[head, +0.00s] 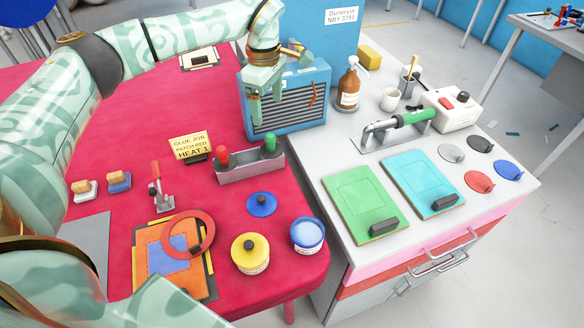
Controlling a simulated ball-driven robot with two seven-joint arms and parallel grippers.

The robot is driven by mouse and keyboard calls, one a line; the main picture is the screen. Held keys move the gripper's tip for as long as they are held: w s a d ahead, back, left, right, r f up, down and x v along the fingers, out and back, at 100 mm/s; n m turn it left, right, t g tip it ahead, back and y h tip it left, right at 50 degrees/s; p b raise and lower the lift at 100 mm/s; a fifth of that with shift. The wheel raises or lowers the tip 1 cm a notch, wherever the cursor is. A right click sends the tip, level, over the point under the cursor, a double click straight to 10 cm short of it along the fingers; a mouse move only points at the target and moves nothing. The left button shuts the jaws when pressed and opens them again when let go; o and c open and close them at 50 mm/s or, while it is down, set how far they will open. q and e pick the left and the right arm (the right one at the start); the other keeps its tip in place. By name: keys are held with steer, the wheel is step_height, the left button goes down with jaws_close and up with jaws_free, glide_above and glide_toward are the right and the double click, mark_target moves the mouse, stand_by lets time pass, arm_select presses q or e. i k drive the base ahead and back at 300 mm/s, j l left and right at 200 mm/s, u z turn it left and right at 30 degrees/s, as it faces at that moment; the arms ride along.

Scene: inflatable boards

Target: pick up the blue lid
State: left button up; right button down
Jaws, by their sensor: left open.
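The blue lid (261,204) is a round disc with a dark knob. It lies on the red-covered table, apart from both jars. An open jar with a blue rim (307,237) and pale blue contents stands to its lower right. A yellow-lidded jar (250,254) stands below it. My left gripper (266,103) is open, with its fingers pointing down in front of the blue slatted box. It is well above and behind the lid in the picture, with nothing between its fingers. My right gripper is not in view.
A grey tray (250,169) with red and green handled tools lies between the left gripper and the lid. The blue slatted box (290,98) stands behind. A white cabinet (330,190) borders the right.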

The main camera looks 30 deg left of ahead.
mark_target(262, 203)
steer(key=u, duration=1.15)
